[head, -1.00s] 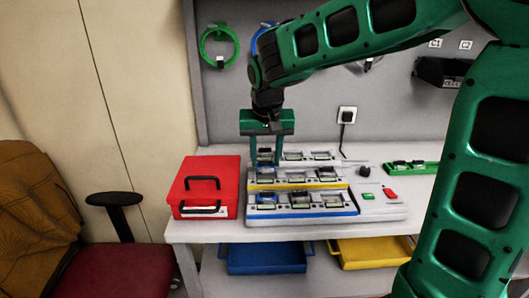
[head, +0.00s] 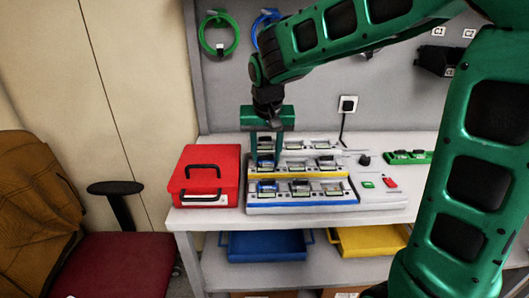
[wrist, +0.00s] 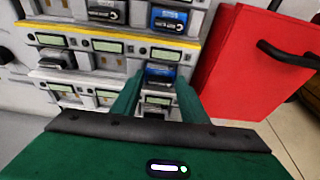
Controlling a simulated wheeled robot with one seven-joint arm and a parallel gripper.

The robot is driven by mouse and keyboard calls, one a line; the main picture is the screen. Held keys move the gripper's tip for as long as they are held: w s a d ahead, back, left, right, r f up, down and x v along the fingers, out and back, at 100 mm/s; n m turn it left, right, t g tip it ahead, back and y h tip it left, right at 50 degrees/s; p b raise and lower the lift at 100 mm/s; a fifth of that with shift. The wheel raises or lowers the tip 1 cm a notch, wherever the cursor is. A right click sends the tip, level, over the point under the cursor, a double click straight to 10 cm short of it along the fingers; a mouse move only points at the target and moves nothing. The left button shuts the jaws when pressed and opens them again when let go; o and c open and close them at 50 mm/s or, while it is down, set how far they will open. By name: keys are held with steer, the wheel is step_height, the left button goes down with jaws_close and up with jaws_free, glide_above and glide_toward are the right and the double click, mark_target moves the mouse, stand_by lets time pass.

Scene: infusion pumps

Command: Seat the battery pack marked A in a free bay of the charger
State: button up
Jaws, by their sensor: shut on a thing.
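The charger (head: 345,198) on the bench has stepped rows of bays, with a yellow stripe on the middle step and a blue stripe on the front one. My gripper (head: 265,157) points down at the left end of the middle row. In the wrist view its fingers are shut on a blue-labelled battery pack (wrist: 160,75), at the end bay of that row. I cannot tell whether the pack is fully down in the bay. Its mark is not readable. Another blue-labelled pack (wrist: 168,21) sits in the front row's end bay. Dark packs (wrist: 107,11) (wrist: 57,58) sit in other bays.
A red case (head: 207,170) stands close to the left of the charger. A black knob (head: 364,160) and a green board (head: 408,157) lie to the right. Blue (head: 262,245) and yellow (head: 370,242) trays sit on the shelf below. A chair (head: 120,260) stands at left.

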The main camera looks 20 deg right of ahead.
steer(key=shift+f, duration=0.2)
steer(key=o, duration=1.2)
steer(key=v, duration=1)
steer(key=shift+s+r, duration=0.1)
steer(key=shift+r, duration=0.25)
